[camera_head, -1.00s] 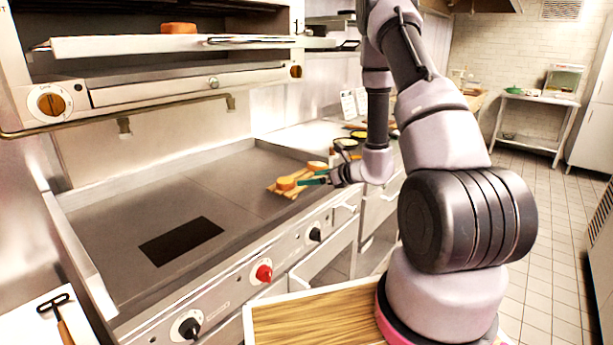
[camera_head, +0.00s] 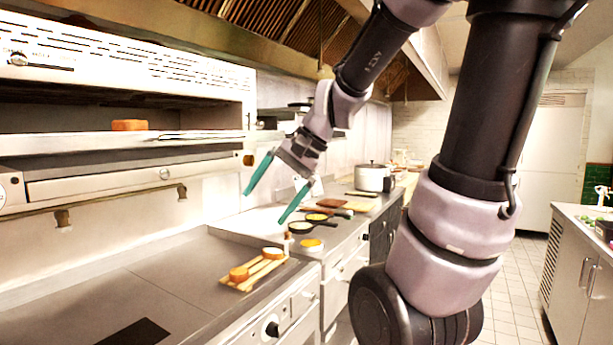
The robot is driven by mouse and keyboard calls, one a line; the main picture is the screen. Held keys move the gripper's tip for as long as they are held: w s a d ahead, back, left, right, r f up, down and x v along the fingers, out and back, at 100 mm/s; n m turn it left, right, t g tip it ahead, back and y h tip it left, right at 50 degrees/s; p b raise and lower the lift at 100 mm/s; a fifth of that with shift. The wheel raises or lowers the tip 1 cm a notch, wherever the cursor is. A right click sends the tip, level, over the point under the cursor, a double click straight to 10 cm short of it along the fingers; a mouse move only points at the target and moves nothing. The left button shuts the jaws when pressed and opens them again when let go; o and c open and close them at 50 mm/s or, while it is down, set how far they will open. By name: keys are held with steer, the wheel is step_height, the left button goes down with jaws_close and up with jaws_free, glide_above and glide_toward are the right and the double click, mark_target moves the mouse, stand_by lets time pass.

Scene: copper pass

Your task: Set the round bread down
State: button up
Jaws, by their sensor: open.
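A small round bread (camera_head: 239,273) rests on a slatted wooden rack (camera_head: 258,277) at the back right of the griddle. A second similar round piece (camera_head: 272,253) sits on the same rack, further back. I cannot tell which of the two the task means. My gripper (camera_head: 267,197) is open and empty, its two teal fingers spread wide. It hangs in the air above the rack, clear of both pieces.
The flat griddle (camera_head: 175,265) has free room left of the rack. An oven shelf (camera_head: 60,146) with an orange-brown block (camera_head: 130,125) is at upper left.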

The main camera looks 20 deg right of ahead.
steer(key=s+d+r+n+t+h, duration=0.3)
steer(key=s+d+r+h, duration=0.1)
steer(key=s+d+r, duration=0.1)
steer(key=shift+d+n, duration=0.3)
steer(key=shift+d, duration=0.15)
